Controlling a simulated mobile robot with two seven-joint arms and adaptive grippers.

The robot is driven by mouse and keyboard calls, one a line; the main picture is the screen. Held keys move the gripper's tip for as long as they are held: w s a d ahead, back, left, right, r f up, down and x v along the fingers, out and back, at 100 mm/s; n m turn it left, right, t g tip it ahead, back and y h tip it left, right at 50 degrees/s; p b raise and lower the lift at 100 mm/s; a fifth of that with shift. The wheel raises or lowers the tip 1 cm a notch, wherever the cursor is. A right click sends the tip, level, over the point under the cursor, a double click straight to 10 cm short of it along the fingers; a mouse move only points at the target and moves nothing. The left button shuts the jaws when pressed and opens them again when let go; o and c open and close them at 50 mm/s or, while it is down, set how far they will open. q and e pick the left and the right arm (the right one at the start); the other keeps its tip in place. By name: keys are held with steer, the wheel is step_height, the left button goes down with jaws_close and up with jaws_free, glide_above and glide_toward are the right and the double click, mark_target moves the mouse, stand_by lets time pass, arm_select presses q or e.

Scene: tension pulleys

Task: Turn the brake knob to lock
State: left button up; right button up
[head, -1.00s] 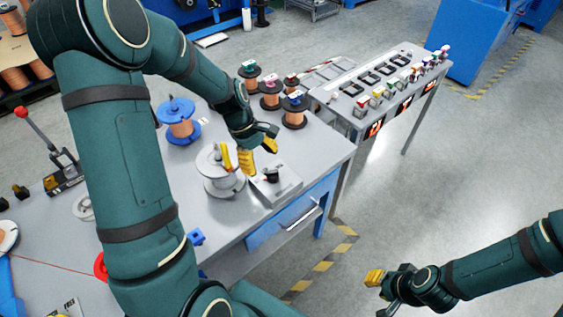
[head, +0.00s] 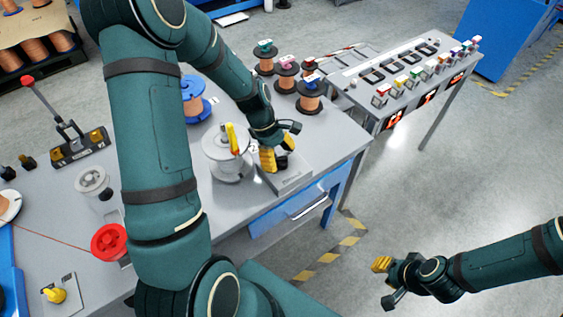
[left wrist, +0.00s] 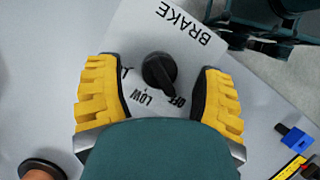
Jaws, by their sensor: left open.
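The brake knob (left wrist: 159,70) is a round black knob with a raised grip bar, on a light plate (left wrist: 140,42) printed BRAKE, LOW and OFF. Its bar slants toward the OFF mark. Another label at its left is mostly hidden by a finger. My left gripper (left wrist: 160,92) is open, with one yellow-padded finger on each side of the knob and gaps between. In the head view my left gripper (head: 279,150) is over the brake plate (head: 292,181), partly covering the knob. My right gripper (head: 384,283) is empty, fingers apart, over the floor at lower right.
A grey spool with a yellow piece (head: 228,155) stands close left of the brake plate. Copper spools (head: 310,97) stand behind it.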

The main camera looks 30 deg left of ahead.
arm_select(q)
steer(key=shift+x, duration=0.75)
jaws_close()
